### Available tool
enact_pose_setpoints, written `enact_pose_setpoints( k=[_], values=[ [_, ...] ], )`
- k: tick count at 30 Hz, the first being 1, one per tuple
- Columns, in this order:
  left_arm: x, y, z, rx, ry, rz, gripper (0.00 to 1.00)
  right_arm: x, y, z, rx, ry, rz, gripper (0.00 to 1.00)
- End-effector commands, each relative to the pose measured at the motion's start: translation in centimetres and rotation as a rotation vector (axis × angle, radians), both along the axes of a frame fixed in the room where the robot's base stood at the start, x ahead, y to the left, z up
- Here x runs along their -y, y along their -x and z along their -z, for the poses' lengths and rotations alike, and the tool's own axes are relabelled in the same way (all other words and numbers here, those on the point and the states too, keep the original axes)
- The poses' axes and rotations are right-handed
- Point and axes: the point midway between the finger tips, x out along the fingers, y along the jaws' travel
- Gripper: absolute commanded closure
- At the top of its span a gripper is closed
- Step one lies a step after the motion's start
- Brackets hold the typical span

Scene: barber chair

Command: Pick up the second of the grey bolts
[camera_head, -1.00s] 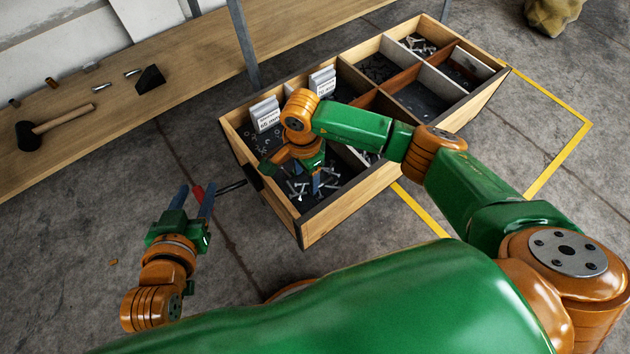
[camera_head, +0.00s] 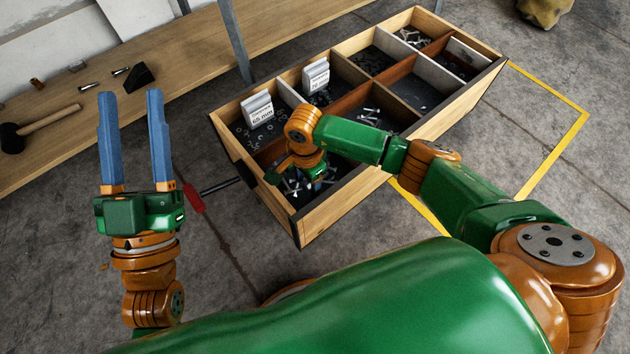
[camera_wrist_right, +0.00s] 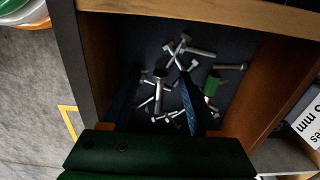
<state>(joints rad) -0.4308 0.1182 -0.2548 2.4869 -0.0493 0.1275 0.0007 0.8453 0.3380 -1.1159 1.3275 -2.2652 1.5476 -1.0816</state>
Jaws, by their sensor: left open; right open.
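Several grey bolts lie loose in the near left compartment of the wooden box (camera_head: 345,205). In the right wrist view they form a jumble on the dark floor, and one grey bolt (camera_wrist_right: 158,92) lies between the two fingers. My right gripper (camera_wrist_right: 155,82) is open, pointing down into this compartment; I cannot tell whether the fingers touch any bolt. In the head view my right gripper (camera_head: 312,178) hides some of the bolts. My left gripper (camera_head: 133,98) is open and empty, blue fingers pointing up, left of the box.
The box's wooden walls and dividers stand close around my right gripper. A dark rod with a red end (camera_head: 194,198) sticks out from the box's left side. A workbench (camera_head: 190,75) holds a mallet (camera_head: 40,123) and a black wedge (camera_head: 138,78).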

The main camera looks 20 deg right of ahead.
Motion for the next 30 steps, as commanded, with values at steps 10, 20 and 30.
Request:
enact_pose_setpoints(
  k=[10,20,30],
  values=[
    [0.0,0.0,-0.1,0.002,0.001,0.000,0.50,0.0,0.0,0.0,0.000,-0.001,0.000,0.79],
    [0.0,0.0,0.0,0.000,0.000,0.000,0.50,0.0,0.0,0.0,0.001,-0.001,0.000,1.00],
    [-0.1,-1.8,2.9,-0.186,-0.043,-0.016,0.50,0.0,0.0,-1.5,0.002,-0.002,0.000,1.00]
  ],
)
